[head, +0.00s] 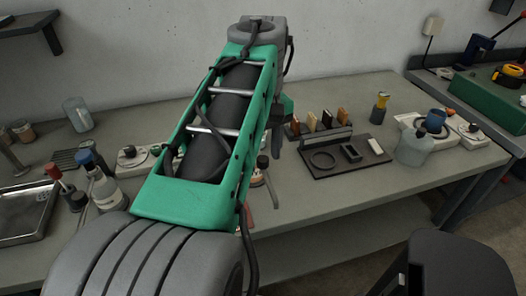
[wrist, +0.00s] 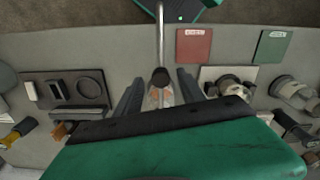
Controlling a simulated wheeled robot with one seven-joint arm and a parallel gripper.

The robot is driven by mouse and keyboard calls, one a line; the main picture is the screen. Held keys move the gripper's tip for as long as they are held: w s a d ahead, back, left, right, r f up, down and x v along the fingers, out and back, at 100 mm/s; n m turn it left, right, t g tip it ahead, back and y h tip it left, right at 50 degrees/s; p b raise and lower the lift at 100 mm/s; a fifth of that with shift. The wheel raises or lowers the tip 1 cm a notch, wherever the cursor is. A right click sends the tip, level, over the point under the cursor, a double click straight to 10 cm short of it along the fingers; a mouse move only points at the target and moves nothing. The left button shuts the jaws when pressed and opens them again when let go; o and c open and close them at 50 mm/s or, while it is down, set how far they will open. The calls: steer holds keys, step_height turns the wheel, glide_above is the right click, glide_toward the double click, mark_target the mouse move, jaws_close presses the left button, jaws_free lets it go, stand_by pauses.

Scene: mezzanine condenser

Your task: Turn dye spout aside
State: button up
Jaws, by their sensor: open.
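In the wrist view, a thin metal rod (wrist: 161,35), which looks like the dye spout, runs from the top edge down to a dark round knob (wrist: 160,76). My gripper (wrist: 158,84) is open, with one dark finger on each side of the knob. I cannot tell whether either finger touches it. A small pale, brownish part lies just below the knob between the fingers. In the head view, my green arm hides most of this; a dark knob (head: 262,162) shows just right of the arm, and part of my gripper (head: 277,140) shows behind it.
A black tray (head: 335,172) with a ring stands right of the arm, before a rack of coloured pieces (head: 322,124). A bottle (head: 413,148) stands further right. Bottles (head: 104,190) and a metal tray (head: 22,222) are left. Red (wrist: 194,48) and green (wrist: 272,47) cards lie nearby.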

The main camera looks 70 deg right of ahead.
mark_target(263, 157)
step_height(263, 157, up, 6)
steer(key=p, duration=0.4)
steer(key=shift+r, duration=0.9)
